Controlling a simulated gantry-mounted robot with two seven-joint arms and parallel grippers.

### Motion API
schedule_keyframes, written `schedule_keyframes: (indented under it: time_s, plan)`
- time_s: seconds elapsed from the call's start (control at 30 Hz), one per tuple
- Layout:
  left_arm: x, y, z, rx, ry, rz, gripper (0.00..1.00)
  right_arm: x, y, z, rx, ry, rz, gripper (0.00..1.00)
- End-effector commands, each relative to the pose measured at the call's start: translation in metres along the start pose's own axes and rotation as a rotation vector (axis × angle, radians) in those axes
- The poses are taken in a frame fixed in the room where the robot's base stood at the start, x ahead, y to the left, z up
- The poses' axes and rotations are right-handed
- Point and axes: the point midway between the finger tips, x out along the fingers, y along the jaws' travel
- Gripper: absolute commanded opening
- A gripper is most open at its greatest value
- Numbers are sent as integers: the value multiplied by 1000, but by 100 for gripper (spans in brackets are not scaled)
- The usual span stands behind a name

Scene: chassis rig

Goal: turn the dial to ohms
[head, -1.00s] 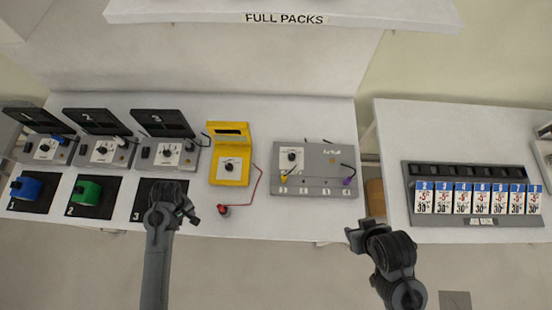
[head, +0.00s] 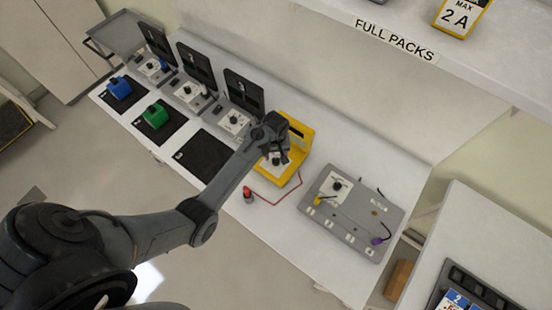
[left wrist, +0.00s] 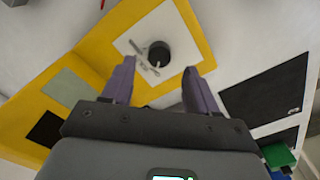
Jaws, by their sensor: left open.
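The yellow meter (head: 297,152) stands on the white bench, with a red lead running to a red-tipped probe (head: 248,193). Its black round dial (left wrist: 158,54) sits on a white face panel (left wrist: 165,38) in the left wrist view. The dial's markings are too small to read. My left gripper (head: 274,150) is over the meter's face and hides part of it. In the left wrist view my left gripper (left wrist: 160,67) is open, its two purple-grey fingers on either side of the dial and seemingly just short of it. I cannot tell whether they touch anything. My right gripper is not in view.
A grey test box (head: 352,212) with a dial and leads is right of the meter. Several grey stations with raised black lids stand to the left, with black mats (head: 204,157) before them. A blue block (head: 119,88) and a green block (head: 155,115) sit on mats.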

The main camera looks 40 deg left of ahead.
Motion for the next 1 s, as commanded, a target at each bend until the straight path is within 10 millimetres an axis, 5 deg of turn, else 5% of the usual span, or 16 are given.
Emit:
schedule_keyframes:
  time_s: [0.3,0.73,1.0]
  plan:
    - [38,0,-1,1,1,0,59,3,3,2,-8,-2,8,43]
    - [44,0,0,0,1,1,59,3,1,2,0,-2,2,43]
    - [44,0,0,0,1,0,18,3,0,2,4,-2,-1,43]
